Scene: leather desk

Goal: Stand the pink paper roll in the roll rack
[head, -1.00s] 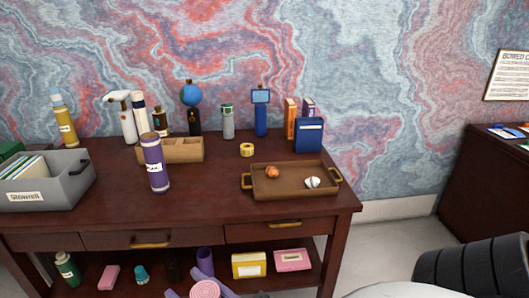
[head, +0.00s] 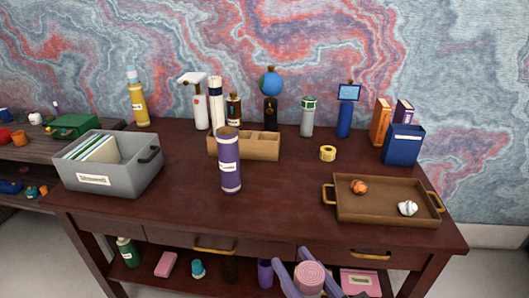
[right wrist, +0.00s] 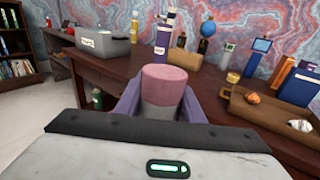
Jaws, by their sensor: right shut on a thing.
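The pink paper roll (head: 310,277) is upright between the purple fingers of my right gripper (head: 307,284), at the bottom of the head view, in front of the desk. In the right wrist view the roll (right wrist: 164,82) has a pink top and a greyer lower side, with a finger on each side, so the gripper is shut on it. A light wooden block with compartments (head: 262,152), apparently the roll rack, stands on the desk behind a purple cylinder (head: 230,178). The cylinder hides its left part. My left gripper is not in view.
A grey file box (head: 135,182) stands at the desk's left, a brown tray (head: 375,212) at its right. A yellow tape roll (head: 327,153) and several bottles stand towards the back. The desk's front middle is clear. A shelf below holds small things, including a pink box (head: 360,283).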

